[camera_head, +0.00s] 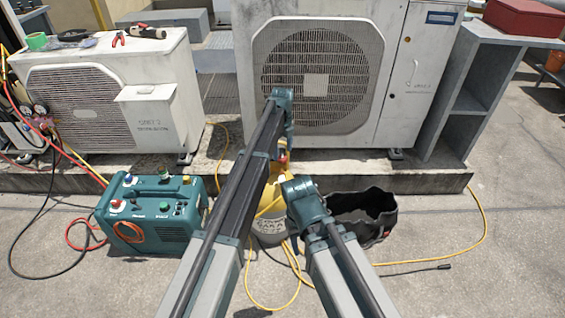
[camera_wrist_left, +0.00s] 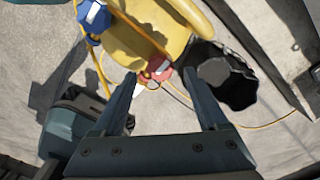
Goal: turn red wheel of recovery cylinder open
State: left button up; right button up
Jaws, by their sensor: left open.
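The yellow recovery cylinder (camera_head: 271,189) stands on the ground in the head view, partly hidden by my arms. In the left wrist view the yellow cylinder (camera_wrist_left: 145,38) fills the top, with a red wheel (camera_wrist_left: 161,68) on it and a blue knob (camera_wrist_left: 93,15) to the left. A little of the red wheel (camera_head: 283,157) shows in the head view beside my left arm. My left gripper (camera_wrist_left: 160,76) is open, its two fingers on either side of the red wheel in the picture. I cannot tell whether they touch it. My right gripper is out of view.
A black open tool bag (camera_head: 363,214) stands right of the cylinder. A teal recovery machine (camera_head: 152,212) stands to the left. Yellow hoses (camera_head: 270,298) lie around the cylinder. Condenser units (camera_head: 318,75) stand on the concrete ledge (camera_head: 420,178) behind.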

aim_at(283, 160)
pick_arm(q)
jog(key=shift+f+b, duration=0.8)
jog(key=shift+f, duration=0.5)
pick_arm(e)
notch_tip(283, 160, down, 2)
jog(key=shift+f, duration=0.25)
pick_arm(q)
grip_shut()
